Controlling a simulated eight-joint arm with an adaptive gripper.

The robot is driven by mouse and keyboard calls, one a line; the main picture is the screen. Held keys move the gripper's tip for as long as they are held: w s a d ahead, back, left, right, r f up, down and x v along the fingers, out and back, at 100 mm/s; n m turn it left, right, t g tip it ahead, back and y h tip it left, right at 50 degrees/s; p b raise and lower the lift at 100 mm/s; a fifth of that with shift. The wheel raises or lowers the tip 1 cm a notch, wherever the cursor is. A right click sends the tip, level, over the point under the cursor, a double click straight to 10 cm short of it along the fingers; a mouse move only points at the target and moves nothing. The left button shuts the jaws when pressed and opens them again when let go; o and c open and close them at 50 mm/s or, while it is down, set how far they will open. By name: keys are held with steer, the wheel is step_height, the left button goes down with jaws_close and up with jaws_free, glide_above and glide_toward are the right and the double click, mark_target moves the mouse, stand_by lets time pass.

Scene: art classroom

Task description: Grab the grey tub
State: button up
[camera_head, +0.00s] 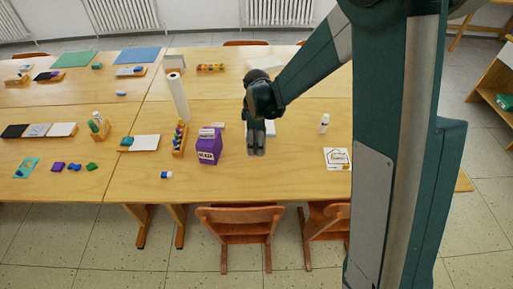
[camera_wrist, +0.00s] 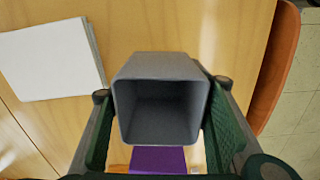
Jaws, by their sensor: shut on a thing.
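The grey tub (camera_wrist: 160,68) fills the middle of the wrist view, its square open mouth facing the camera and its inside empty. My gripper (camera_wrist: 160,100) is shut on the tub, with a green finger along each side of it. In the head view my gripper (camera_head: 257,140) hangs over the right part of the table, to the right of a purple box. The tub (camera_head: 257,150) shows there only as a small grey shape at the fingertips. I cannot tell whether its base touches the table.
The purple box (camera_head: 209,148) stands close on the left, with a wooden rack of small bottles (camera_head: 179,140) beyond it. Chairs (camera_head: 240,225) stand at the front edge.

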steer(key=shift+r, duration=1.75)
steer(key=shift+w+p, duration=0.1)
steer(key=shift+p, duration=0.2)
